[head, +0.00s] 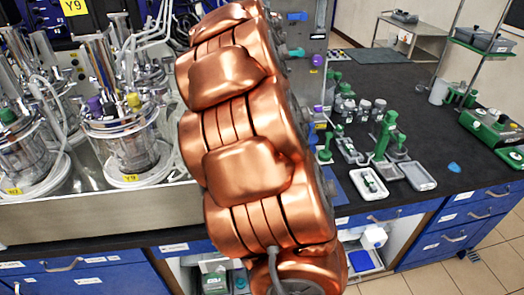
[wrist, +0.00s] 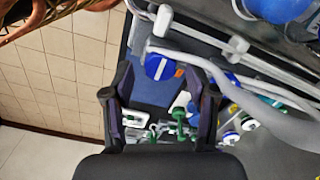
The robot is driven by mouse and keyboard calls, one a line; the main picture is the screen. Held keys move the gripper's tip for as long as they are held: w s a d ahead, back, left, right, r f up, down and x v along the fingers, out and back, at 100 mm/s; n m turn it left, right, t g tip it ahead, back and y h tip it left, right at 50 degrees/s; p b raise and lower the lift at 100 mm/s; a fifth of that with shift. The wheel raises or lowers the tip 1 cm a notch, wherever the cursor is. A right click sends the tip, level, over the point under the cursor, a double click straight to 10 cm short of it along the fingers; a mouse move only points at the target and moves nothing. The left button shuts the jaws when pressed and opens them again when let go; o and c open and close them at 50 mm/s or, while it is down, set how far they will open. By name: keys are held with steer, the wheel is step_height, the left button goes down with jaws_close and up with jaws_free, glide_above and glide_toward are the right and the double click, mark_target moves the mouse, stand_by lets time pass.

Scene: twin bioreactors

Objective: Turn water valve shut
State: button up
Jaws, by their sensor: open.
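My gripper (wrist: 159,94) is open in the wrist view, with its two dark fingers apart and nothing gripped. A round blue part with a white stripe (wrist: 157,67) shows between and beyond the fingers, apart from them. I cannot tell which part is the water valve. My arm hides much of the panel and the gripper in the head view.
Glass bioreactor vessels (head: 120,130) stand left of my arm on a metal-edged bench. Pale tubes (wrist: 225,75) cross the right of the wrist view close to the gripper. The dark bench (head: 440,195) at right holds green tools and trays. Tiled floor (wrist: 50,75) lies open at left.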

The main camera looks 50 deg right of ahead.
step_height(320, 180, up, 11)
steer(key=shift+r, duration=0.15)
stand_by(0.4)
steer(key=shift+s, duration=0.1)
steer(key=shift+a, duration=0.1)
stand_by(0.3)
steer(key=s+a+f+n, duration=0.3)
steer(key=a+n, duration=0.2)
steer(key=a, duration=0.4)
steer(key=s+a+f+n, duration=0.3)
steer(key=a+n, duration=0.2)
steer(key=a, duration=0.3)
steer(key=s+a+f+n+g, duration=0.1)
steer(key=s+a+f+n, duration=0.7)
steer(key=s+a+n, duration=0.2)
steer(key=shift+s+n+g, duration=0.4)
steer(key=shift+s+n, duration=0.2)
steer(key=shift+s, duration=0.15)
